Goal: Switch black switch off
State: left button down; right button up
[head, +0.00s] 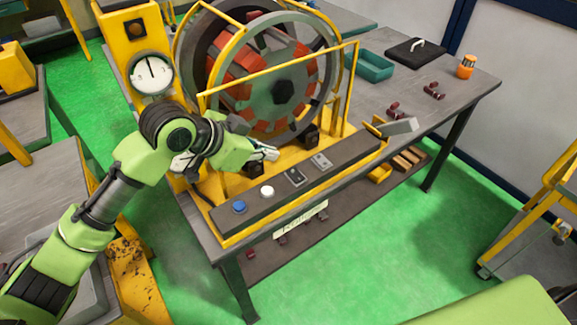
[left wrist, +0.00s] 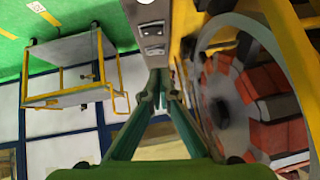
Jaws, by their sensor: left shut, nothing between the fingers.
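The black switch (head: 295,177) is on a dark plate on the long control panel (head: 340,160), between a white button (head: 267,191) and a second switch on a grey plate (head: 321,161). Its lever position is too small to tell. My left gripper (head: 270,154) is shut and empty, behind the panel's button row on the machine side, apart from the switch. In the left wrist view the fingertips (left wrist: 163,84) meet beside the panel (left wrist: 135,12), with two switch plates above them in the picture. My right gripper is not in view.
The large winding wheel (head: 270,85) with red blocks and its yellow guard frame (head: 357,75) stand right behind the panel. A blue button (head: 239,207) is at the panel's left end. A teal tray (head: 372,66) and an orange jar (head: 466,66) are on the table's far part.

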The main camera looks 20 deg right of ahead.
pick_arm(q)
jog(key=p, duration=0.2)
send_over(296, 170)
jog(key=s+a, duration=0.2)
jog(key=a, duration=0.1)
jog(key=f, duration=0.5)
jog(key=shift+d+f, duration=0.2)
jog(key=shift+f, duration=0.1)
jog(key=f, duration=0.1)
jog(key=f+p, duration=0.1)
jog(key=f, duration=0.1)
jog(key=shift+w+d+f, duration=0.1)
jog(key=shift+w+f, duration=0.2)
jog(key=shift+w, duration=0.05)
jog(key=shift+f, duration=0.5)
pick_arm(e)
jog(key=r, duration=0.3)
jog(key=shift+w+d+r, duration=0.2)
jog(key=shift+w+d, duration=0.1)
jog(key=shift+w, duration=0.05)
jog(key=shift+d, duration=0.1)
